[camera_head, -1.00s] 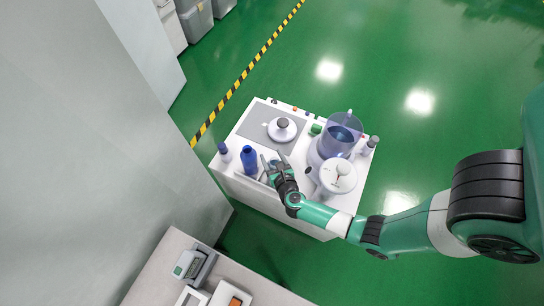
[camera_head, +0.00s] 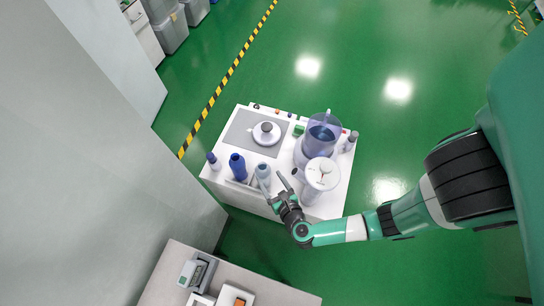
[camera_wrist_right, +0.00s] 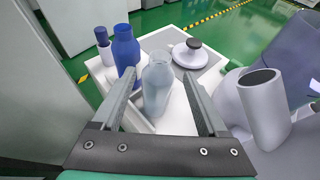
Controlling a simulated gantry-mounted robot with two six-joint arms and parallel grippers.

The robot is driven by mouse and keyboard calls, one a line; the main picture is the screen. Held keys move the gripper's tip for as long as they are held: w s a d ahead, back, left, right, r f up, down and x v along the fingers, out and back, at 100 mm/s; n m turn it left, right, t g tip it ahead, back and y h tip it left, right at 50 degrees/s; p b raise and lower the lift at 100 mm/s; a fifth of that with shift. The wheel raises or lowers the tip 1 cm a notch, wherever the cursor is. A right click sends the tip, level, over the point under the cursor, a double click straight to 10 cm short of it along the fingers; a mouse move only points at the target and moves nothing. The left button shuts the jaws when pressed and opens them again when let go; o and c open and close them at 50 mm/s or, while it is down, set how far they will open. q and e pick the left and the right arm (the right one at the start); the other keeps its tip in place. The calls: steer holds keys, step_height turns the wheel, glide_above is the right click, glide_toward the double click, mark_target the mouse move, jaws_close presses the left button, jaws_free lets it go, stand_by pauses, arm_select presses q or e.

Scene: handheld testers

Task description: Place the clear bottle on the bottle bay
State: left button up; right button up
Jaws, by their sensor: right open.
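The clear bottle (camera_head: 263,172) stands upright near the front edge of the white table, right of a tall blue bottle (camera_head: 237,167). My right gripper (camera_head: 271,184) is open and empty, on the near side of the clear bottle. In the right wrist view the clear bottle (camera_wrist_right: 157,88) shows between the two open fingers (camera_wrist_right: 159,78), apart from both in the picture. I cannot make out for certain which part of the table is the bottle bay. My left gripper is not in view.
A grey mat (camera_head: 240,128) holds a white round device with a dark knob (camera_head: 266,133).

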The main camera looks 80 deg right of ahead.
steer(key=shift+s+a+r, duration=0.1)
steer(key=shift+s+a, duration=0.1)
steer(key=shift+w, duration=0.1)
